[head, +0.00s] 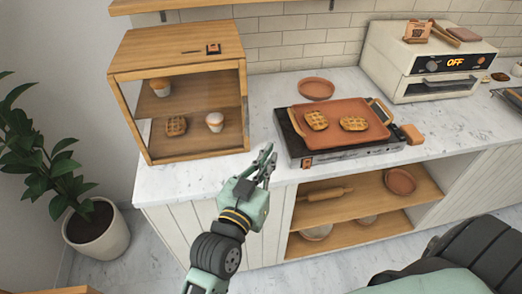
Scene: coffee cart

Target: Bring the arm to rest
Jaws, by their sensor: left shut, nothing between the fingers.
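My left gripper (262,160) is shut and empty. It is in front of the counter's front edge, between the wooden display case and the griddle. Its arm comes up from the bottom of the head view. My right gripper is not in view; only a dark and pale green part of my own body shows at the bottom right.
A wooden display case (180,50) holds a waffle and cups. A griddle (340,152) carries a terracotta tray (335,108) with two waffles. A plate (316,88) lies behind it. A toaster oven (430,75) reading OFF stands right. Shelves (345,205) are below; a plant (95,228) is left.

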